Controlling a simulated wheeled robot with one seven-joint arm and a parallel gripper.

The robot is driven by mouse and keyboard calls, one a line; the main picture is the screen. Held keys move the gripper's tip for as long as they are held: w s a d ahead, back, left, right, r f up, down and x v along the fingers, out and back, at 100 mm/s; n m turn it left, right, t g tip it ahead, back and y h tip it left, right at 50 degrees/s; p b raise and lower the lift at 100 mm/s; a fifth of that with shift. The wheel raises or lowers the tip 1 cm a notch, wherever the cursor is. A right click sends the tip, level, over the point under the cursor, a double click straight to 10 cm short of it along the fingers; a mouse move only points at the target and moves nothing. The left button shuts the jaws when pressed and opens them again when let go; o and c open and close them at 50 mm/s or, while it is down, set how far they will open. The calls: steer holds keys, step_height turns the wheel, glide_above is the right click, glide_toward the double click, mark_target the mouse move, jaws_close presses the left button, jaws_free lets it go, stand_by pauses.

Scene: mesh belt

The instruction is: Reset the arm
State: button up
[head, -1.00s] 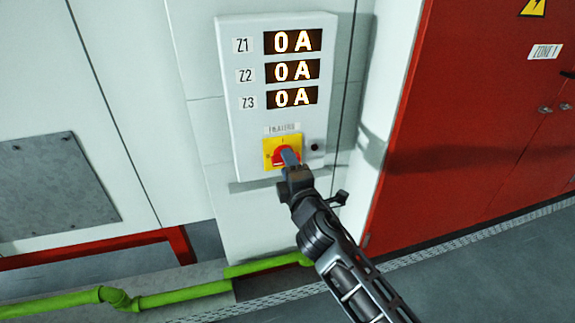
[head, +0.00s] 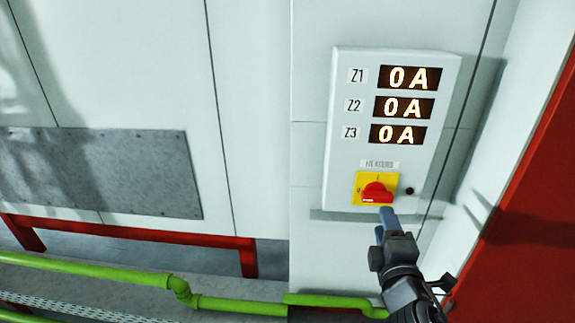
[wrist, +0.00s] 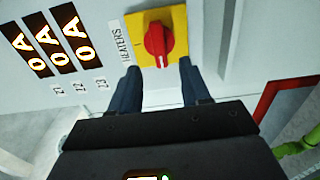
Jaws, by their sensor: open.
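My gripper (head: 387,212) is just below and in front of the red rotary switch (head: 377,193) on its yellow plate (head: 361,183). In the wrist view my gripper (wrist: 157,82) shows two dark blue fingers spread apart with nothing between them. The red switch (wrist: 158,46) is beyond the fingertips, and a gap shows between them. The switch sits low on a white panel (head: 345,150) under a label reading HEATERS. The red handle lies about crosswise in the head view.
Three displays on the panel, Z1 (head: 410,78), Z2 (head: 404,107) and Z3 (head: 398,134), each read 0 A. A small black knob (head: 409,190) is right of the switch. A green pipe (head: 235,305) runs low along the wall. A red cabinet (head: 530,230) stands at right.

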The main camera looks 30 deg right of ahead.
steer(key=s+a+f+m+y, duration=0.2)
steer(key=s+a+f+y, duration=0.15)
steer(key=s+a, duration=0.35)
steer(key=s+a+f+m+y, duration=0.2)
steer(key=s+a+y, duration=0.3)
steer(key=s, duration=0.5)
steer(key=s+a+r+m, duration=0.3)
steer(key=s, duration=0.4)
steer(key=s+a+r+m+y, duration=0.1)
steer(key=s+a+r+m, duration=0.2)
steer(key=s, duration=0.4)
steer(key=shift+a+r+m, duration=0.2)
steer(key=shift+r+m, duration=0.15)
steer(key=shift+m, duration=0.35)
steer(key=shift+y, duration=0.25)
